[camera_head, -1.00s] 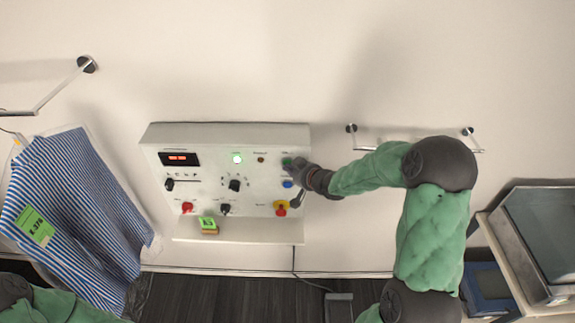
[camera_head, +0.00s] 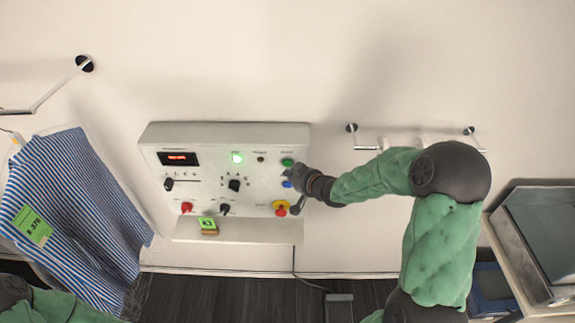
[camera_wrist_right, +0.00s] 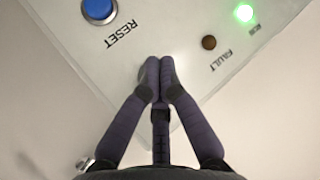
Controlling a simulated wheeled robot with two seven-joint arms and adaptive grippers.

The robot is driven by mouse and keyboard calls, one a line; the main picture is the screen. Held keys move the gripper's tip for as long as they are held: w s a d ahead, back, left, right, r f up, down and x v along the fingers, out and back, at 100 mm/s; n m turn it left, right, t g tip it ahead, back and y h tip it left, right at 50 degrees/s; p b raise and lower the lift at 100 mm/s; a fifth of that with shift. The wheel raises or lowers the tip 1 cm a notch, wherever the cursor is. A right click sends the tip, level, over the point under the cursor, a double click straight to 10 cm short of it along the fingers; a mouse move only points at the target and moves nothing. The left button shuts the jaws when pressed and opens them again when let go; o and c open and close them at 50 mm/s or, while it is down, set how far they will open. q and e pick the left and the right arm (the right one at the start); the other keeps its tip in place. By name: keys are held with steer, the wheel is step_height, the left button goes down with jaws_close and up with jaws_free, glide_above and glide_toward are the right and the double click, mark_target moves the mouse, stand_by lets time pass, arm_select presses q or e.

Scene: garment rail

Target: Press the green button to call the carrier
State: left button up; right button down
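A white control panel (camera_head: 225,140) is mounted on the wall. Its green button (camera_head: 287,162) is at the upper right, above a blue button (camera_head: 287,184). My right gripper (camera_head: 289,173) is at the panel's right side, its tips just below the green button in the head view. In the right wrist view its fingers (camera_wrist_right: 160,65) are together and hold nothing visible. They lie between the blue RESET button (camera_wrist_right: 98,9) and the FAULT lamp (camera_wrist_right: 209,42); the green button is not visible there. A gap to the panel seems present. My left gripper is out of view.
A green lamp (camera_head: 237,158) is lit on the panel, near a red display (camera_head: 177,158). A red-yellow knob (camera_head: 281,208) is below my right gripper. A striped blue garment (camera_head: 75,210) hangs at left. A wall rail (camera_head: 365,147) is behind my right arm.

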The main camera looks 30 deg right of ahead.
steer(key=shift+s+a+b, duration=0.25)
steer(key=shift+s+a, duration=0.3)
steer(key=shift+s, duration=0.35)
steer(key=shift+s+a+b, duration=0.2)
steer(key=shift+s+a, duration=0.35)
steer(key=shift+s, duration=0.35)
steer(key=s+a+f+g+y+b, duration=0.1)
steer(key=a+f+g+b, duration=0.2)
steer(key=f, duration=0.7)
steer(key=s+a+f+b, duration=0.1)
steer(key=a+f+b, duration=0.4)
steer(key=f, duration=0.5)
steer(key=s+a+f+g+b, duration=0.3)
steer(key=s+f+b, duration=0.3)
steer(key=f, duration=0.6)
steer(key=s+a+f+g+y+b, duration=0.1)
steer(key=s+a+f+g+b, duration=0.2)
steer(key=f, duration=1)
steer(key=s+a+f+m+g+b, duration=0.1)
steer(key=s+a+f+g+b, duration=0.2)
steer(key=s+a+f+b, duration=0.5)
steer(key=s+f+b, duration=0.2)
steer(key=s+f, duration=0.1)
steer(key=f, duration=0.2)
steer(key=shift+s+a+y, duration=0.2)
steer(key=shift+y, duration=0.2)
